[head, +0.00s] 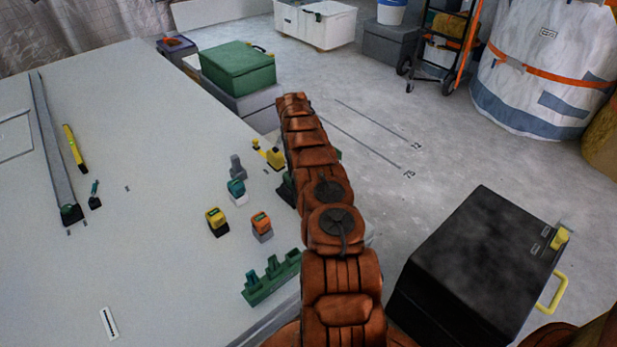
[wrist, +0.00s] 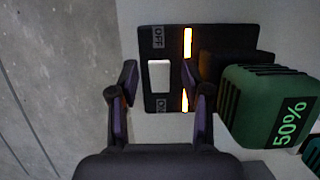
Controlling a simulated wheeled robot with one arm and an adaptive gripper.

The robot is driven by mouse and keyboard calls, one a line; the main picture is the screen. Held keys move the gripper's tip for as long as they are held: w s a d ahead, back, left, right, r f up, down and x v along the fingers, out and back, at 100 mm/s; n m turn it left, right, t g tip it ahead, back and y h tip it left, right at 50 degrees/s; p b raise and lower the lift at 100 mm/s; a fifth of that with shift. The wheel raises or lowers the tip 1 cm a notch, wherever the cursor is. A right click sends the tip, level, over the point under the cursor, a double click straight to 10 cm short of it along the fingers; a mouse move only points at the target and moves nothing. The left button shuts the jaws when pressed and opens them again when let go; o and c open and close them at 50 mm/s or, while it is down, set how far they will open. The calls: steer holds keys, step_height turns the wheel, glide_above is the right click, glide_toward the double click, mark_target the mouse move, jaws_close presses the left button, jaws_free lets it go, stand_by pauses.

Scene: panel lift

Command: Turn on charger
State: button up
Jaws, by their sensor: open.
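The charger's black panel (wrist: 172,98) lies ahead of my gripper (wrist: 160,80) in the wrist view. It carries a white switch (wrist: 159,76), with an OFF label above it and an ON label below. Two orange lit strips (wrist: 187,43) glow to the right of the switch. A green battery (wrist: 266,108) marked 50% sits at the charger's right side. My gripper is open, with one finger on each side of the switch and nothing between them. I cannot tell whether the fingers touch the panel. In the head view my arm hides the gripper and most of the charger.
The pale table (head: 130,170) holds a yellow battery block (head: 217,221), an orange one (head: 262,226), a teal one (head: 237,191) and a green rack (head: 272,277). A green case (head: 238,67) stands beyond. A black box (head: 480,270) stands right on open floor.

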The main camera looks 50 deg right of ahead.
steer(key=shift+r, duration=0.15)
step_height(320, 180, up, 10)
stand_by(0.6)
stand_by(0.4)
